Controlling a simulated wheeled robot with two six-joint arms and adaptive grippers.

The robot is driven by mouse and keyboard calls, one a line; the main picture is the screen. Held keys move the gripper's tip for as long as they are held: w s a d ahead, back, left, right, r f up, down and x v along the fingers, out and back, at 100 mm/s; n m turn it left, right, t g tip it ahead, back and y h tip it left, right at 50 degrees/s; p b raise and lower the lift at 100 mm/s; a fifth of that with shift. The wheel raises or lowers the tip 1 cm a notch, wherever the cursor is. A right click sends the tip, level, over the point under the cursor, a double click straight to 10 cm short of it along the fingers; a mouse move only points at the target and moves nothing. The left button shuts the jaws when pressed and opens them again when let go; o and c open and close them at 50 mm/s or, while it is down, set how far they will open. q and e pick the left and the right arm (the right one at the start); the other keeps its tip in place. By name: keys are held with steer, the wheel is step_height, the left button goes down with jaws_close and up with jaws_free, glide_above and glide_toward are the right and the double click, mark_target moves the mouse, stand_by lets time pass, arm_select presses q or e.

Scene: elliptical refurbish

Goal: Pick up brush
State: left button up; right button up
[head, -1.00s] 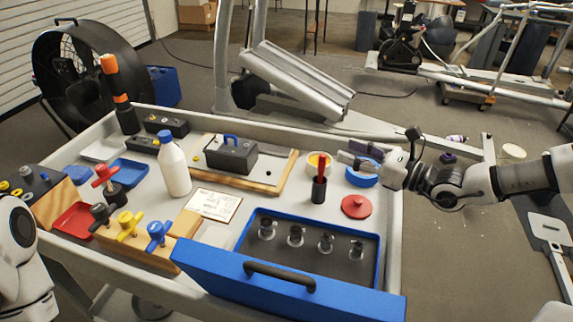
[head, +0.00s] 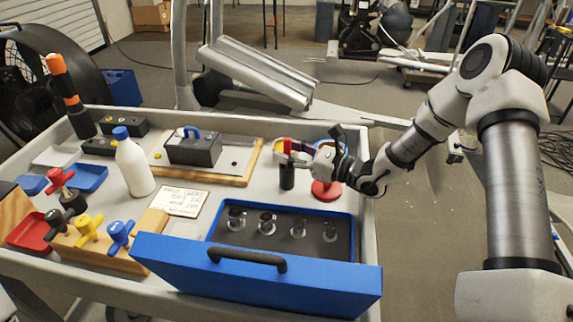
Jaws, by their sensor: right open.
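The brush appears to be the upright thin red handle (head: 287,146) standing in a dark cylindrical holder (head: 287,179) on the cart, in the head view. The lower end of the brush is hidden in the holder. My right gripper (head: 284,151) is open at the red handle, just above the holder, with its fingers partly covering the handle. I cannot tell whether the fingers touch it. My left gripper is out of view.
A red round-knobbed lid (head: 326,191) lies right of the holder. A blue tray with several metal parts (head: 340,215) and a blue handled panel (head: 300,292) are in front. A white bottle (head: 134,168) and a black box (head: 195,150) stand to the left.

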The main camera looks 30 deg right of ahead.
steer(key=shift+w+a, duration=0.25)
steer(key=shift+s+d, duration=0.15)
jaws_close()
steer(key=shift+r, duration=0.1)
step_height(320, 180, up, 10)
steer(key=shift+f+p, duration=0.1)
steer(key=shift+p, duration=0.2)
